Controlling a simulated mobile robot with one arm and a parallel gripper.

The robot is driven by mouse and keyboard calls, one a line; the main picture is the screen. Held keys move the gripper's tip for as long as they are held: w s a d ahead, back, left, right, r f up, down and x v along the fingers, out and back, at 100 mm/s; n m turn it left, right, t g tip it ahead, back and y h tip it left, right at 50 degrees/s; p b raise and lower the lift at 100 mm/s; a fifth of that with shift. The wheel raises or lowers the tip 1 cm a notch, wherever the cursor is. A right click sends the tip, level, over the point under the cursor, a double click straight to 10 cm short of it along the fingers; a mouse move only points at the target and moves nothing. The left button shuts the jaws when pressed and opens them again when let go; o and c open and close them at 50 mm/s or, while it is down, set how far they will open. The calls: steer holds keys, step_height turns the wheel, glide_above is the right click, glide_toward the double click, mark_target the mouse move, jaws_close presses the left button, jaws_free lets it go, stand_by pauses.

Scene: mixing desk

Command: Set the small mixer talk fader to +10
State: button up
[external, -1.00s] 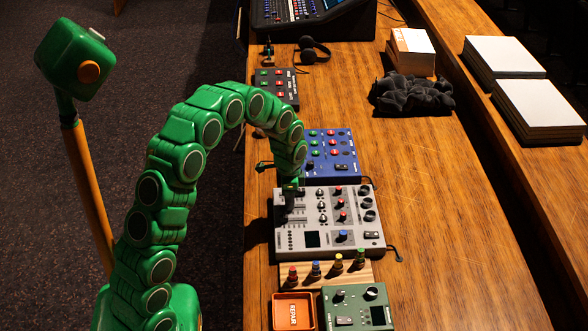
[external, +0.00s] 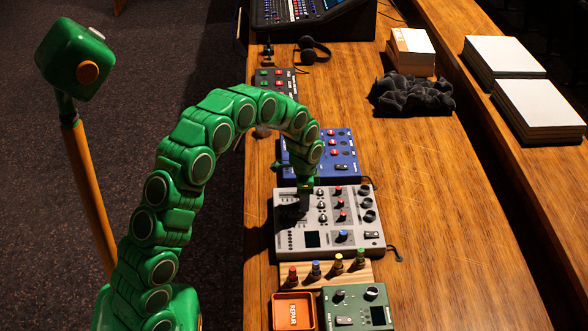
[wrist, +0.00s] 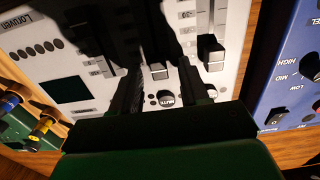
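The small grey mixer (external: 291,240) lies on the wooden desk, below and to the right of my arm's end. My gripper (external: 304,207) points down over its upper left part, where the faders are. In the wrist view my gripper (wrist: 159,92) has its two dark fingers apart. A fader cap (wrist: 160,71) shows between them, with a MUTE button (wrist: 166,99) just below it. Another fader cap (wrist: 210,52) stands to the right, outside the fingers. I cannot read which fader is the talk one. Contact with the cap cannot be told. Shadow hides part of the panel.
A blue pedal unit (external: 345,165) sits just behind the mixer. A wooden strip with several coloured knobs (external: 327,283), an orange REPAIR tray (external: 275,313) and a green box (external: 357,302) are in front.

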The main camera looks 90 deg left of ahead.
steer(key=shift+r, duration=0.1)
step_height(320, 180, up, 8)
steer(key=shift+f, duration=0.2)
stand_by(0.4)
stand_by(0.3)
steer(key=s+d+r, duration=0.1)
steer(key=d+r, duration=0.3)
steer(key=d, duration=0.6)
steer(key=s+d+r, duration=0.1)
steer(key=d+r, duration=0.2)
steer(key=d, duration=0.7)
steer(key=s+d+r, duration=0.1)
steer(key=d+r, duration=0.3)
steer(key=d, duration=0.5)
steer(key=s+d+r+g, duration=0.1)
steer(key=s+d, duration=1.8)
steer(key=s, duration=0.4)
steer(key=shift+g, duration=0.4)
